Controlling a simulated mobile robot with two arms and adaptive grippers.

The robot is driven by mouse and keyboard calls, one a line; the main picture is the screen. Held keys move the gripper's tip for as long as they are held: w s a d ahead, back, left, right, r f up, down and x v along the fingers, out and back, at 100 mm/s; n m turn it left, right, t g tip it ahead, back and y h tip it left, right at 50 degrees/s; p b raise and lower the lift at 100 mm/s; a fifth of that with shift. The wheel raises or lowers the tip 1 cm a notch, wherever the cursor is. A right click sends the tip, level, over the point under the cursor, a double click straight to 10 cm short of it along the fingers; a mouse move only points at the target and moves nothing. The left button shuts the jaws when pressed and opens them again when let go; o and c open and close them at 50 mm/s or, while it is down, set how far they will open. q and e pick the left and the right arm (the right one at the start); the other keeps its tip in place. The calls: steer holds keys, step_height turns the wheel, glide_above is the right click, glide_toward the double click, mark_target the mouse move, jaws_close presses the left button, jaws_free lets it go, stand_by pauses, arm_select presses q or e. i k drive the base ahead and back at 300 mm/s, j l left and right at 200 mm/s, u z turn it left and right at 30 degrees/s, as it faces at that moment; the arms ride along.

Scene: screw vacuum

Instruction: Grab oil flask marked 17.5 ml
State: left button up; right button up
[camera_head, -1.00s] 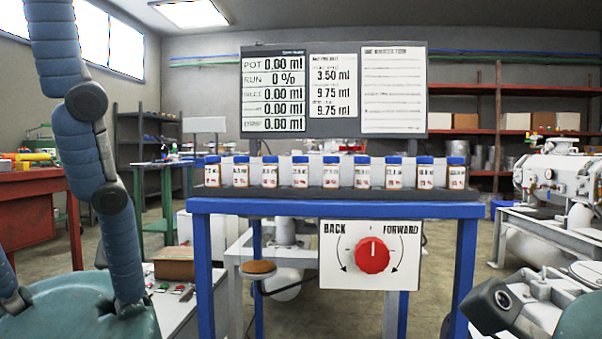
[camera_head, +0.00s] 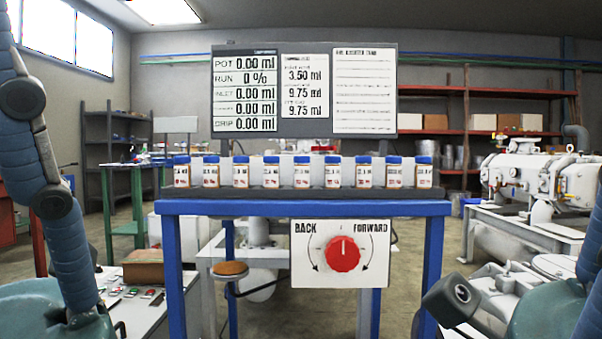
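A row of small white flasks with blue caps and orange-and-white labels stands upright on a dark rack (camera_head: 300,194) on the blue table. One flask in the row is at its left end (camera_head: 181,172), one near the middle (camera_head: 302,172), and one at the right end (camera_head: 424,172). The label print is too small to tell which one reads 17.5 ml. My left arm shows at the left edge and part of my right arm at the lower right edge. Neither gripper's fingertips can be made out, and nothing is seen touching the flasks.
The blue table (camera_head: 300,208) carries a white panel (camera_head: 305,270) with a red knob (camera_head: 343,253). A readout board (camera_head: 305,90) stands behind the flasks. White pump machinery (camera_head: 535,178) is at right. A round brown-topped stool (camera_head: 230,268) is below the table. A grey lensed block (camera_head: 452,298) is low right.

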mark_target(182, 164)
steer(key=j+z, duration=0.5)
steer(key=j, duration=0.45)
steer(key=l+u, duration=0.25)
steer(key=l, duration=0.85)
steer(key=l+u, duration=0.25)
steer(key=l, duration=0.9)
